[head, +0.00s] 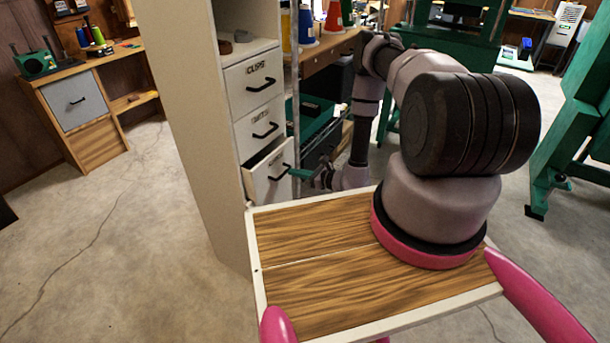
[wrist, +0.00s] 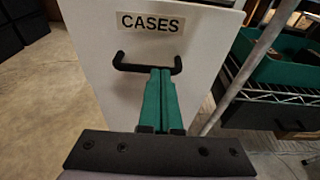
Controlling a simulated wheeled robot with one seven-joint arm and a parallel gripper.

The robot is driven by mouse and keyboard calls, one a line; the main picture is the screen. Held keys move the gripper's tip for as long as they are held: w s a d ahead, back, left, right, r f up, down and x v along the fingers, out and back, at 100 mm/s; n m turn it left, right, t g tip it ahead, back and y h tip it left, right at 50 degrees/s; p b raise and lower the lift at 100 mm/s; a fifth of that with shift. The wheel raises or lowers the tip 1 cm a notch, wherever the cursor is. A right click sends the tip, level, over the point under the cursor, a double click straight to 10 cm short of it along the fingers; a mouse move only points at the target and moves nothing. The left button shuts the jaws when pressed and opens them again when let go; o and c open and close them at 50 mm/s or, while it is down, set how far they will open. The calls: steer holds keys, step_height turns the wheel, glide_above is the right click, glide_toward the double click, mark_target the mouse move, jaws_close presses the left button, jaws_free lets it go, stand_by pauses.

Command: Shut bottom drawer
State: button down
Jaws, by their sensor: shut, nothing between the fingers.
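The bottom drawer (head: 269,176) of the white cabinet is pulled partly out in the head view. In the wrist view its white front (wrist: 101,50) carries a "CASES" label (wrist: 151,22) and a black bar handle (wrist: 124,64). My gripper (head: 293,172) is in front of the drawer, close to the handle. In the wrist view the green fingers of my gripper (wrist: 160,73) are together, with their tips at the middle of the handle. Nothing shows between them. I cannot tell whether the tips touch the handle or the drawer front.
Two closed drawers, the top one (head: 253,83) labelled "CLIPS", sit above the bottom drawer. A wire shelf (wrist: 275,97) with a green bin (wrist: 280,62) stands right of the cabinet. Open concrete floor (head: 120,245) lies to the left.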

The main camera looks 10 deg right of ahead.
mark_target(279, 166)
steer(key=shift+w+a, duration=0.2)
steer(key=x, duration=0.2)
steer(key=r+x, duration=0.1)
steer(key=x, duration=0.1)
steer(key=shift+w+a+f, duration=0.1)
steer(key=shift+w+a, duration=0.25)
steer(key=shift+w, duration=0.05)
steer(key=shift+w+a, duration=0.1)
steer(key=shift+w, duration=0.05)
